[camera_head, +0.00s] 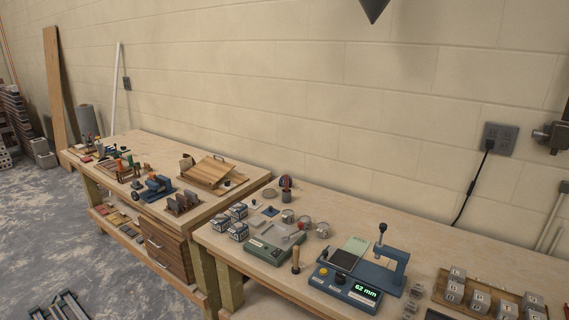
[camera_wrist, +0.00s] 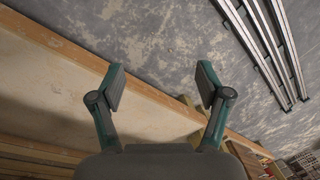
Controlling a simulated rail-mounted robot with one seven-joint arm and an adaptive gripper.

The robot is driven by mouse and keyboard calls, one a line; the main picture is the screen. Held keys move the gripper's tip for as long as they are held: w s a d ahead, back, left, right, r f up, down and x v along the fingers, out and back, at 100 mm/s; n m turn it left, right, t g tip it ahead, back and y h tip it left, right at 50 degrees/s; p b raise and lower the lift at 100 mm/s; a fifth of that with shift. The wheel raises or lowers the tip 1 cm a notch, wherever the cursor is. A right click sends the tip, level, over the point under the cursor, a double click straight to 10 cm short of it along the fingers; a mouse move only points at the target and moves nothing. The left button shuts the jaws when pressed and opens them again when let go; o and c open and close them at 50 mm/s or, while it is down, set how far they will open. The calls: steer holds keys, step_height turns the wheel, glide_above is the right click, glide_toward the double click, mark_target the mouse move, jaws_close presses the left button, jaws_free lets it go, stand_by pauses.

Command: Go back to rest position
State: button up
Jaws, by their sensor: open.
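My gripper (camera_wrist: 160,90) shows in the wrist view with its two fingers spread apart and nothing between them. It hangs over the front edge of a wooden bench (camera_wrist: 60,85), with grey floor beyond the fingertips. In the head view my gripper is not visible. That view shows two wooden workbenches along the wall, the near bench (camera_head: 263,253) and the far bench (camera_head: 150,147).
The near bench bears a blue device reading 62 mm (camera_head: 347,285), a green-grey tray device (camera_head: 272,244) and several metal cubes (camera_head: 480,298). The far bench holds a slatted wooden board (camera_head: 213,169) and small tools. Metal rails (camera_wrist: 262,40) lie on the floor.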

steer(key=s+d+m+g+h, duration=0.1)
steer(key=s+d+g, duration=0.2)
steer(key=s, duration=1.1)
steer(key=s+d+g+h, duration=0.1)
steer(key=s+d+g, duration=0.2)
steer(key=s+d, duration=0.5)
steer(key=s, duration=0.6)
steer(key=shift+s+f+m+p, duration=0.2)
steer(key=shift+f+m+p, duration=0.15)
steer(key=shift+f+m, duration=0.05)
